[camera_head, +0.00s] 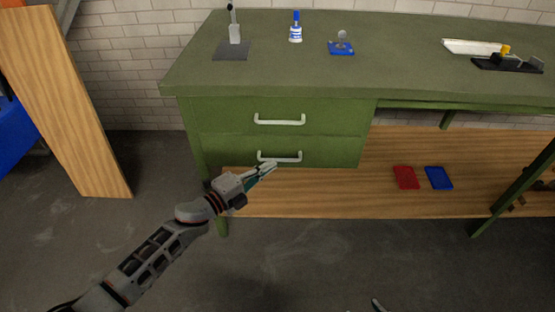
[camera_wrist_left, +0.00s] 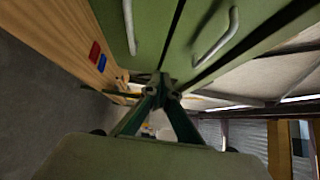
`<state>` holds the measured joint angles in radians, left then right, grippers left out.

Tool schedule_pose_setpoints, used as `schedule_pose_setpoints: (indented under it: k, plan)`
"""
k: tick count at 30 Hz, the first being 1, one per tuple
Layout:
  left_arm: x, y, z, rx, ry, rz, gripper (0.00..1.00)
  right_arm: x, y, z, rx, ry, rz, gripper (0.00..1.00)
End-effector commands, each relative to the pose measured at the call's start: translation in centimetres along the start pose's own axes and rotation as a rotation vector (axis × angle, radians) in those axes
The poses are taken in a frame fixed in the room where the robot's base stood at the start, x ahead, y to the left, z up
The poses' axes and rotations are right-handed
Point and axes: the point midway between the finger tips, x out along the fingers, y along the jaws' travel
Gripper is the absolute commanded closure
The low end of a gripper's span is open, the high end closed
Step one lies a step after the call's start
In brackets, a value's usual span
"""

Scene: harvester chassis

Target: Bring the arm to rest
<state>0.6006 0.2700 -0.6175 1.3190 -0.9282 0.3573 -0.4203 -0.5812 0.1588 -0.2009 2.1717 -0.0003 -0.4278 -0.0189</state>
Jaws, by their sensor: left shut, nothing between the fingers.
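My left arm (camera_head: 160,250) reaches in from the lower left of the head view. Its gripper (camera_head: 273,167) is shut and empty, just in front of the lower drawer's handle (camera_head: 280,157). From this angle I cannot tell whether the tips touch the handle. In the left wrist view the two fingers (camera_wrist_left: 164,92) come together in front of the green drawer fronts, with the lower handle (camera_wrist_left: 130,25) and upper handle (camera_wrist_left: 222,35) beyond. A small grey piece at the bottom edge of the head view may be my right gripper (camera_head: 377,305); its jaws cannot be made out.
The green workbench (camera_head: 400,60) has two drawers, both looking closed. A blue-capped bottle (camera_head: 295,30) and small tools stand on top. A red tray (camera_head: 405,178) and blue tray (camera_head: 439,178) lie on the wooden shelf (camera_head: 320,200). A wooden panel (camera_head: 60,100) stands left; the floor in front is clear.

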Motion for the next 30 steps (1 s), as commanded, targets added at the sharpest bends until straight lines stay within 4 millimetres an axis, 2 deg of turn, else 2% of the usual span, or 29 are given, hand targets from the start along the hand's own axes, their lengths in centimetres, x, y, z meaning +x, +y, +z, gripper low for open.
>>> schedule_pose_setpoints:
  k: [3,8,11,14,18,23,30]
  plan:
    - [-0.6,0.1,0.0,-0.001,0.0,0.001,1.0,-0.1,-0.1,0.5,0.002,-0.011,-0.001,0.6]
    - [-0.7,0.1,-0.1,-0.006,-0.002,0.0,1.0,-0.1,-0.1,0.3,0.003,-0.008,0.001,0.6]
    - [-1.4,-0.2,-0.5,-0.048,-0.022,-0.006,1.0,-0.2,0.2,-0.6,0.002,0.006,0.005,0.6]
    - [-2.9,-0.5,-1.3,-0.152,-0.07,-0.018,1.0,-0.4,0.6,-2.3,0.001,0.03,0.011,0.6]
    - [-6.7,-0.3,-2.4,-0.372,-0.179,-0.03,1.0,-0.8,1.0,-4.2,0.006,0.054,0.016,0.6]
    - [-12.1,1.1,-3.9,-0.638,-0.318,-0.023,1.0,-1.2,0.8,-4.6,0.019,0.049,0.01,0.6]
    - [-21.7,4.2,-7.2,-1.025,-0.542,0.017,1.0,-2.5,0.4,-5.0,0.045,0.038,0.003,0.6]
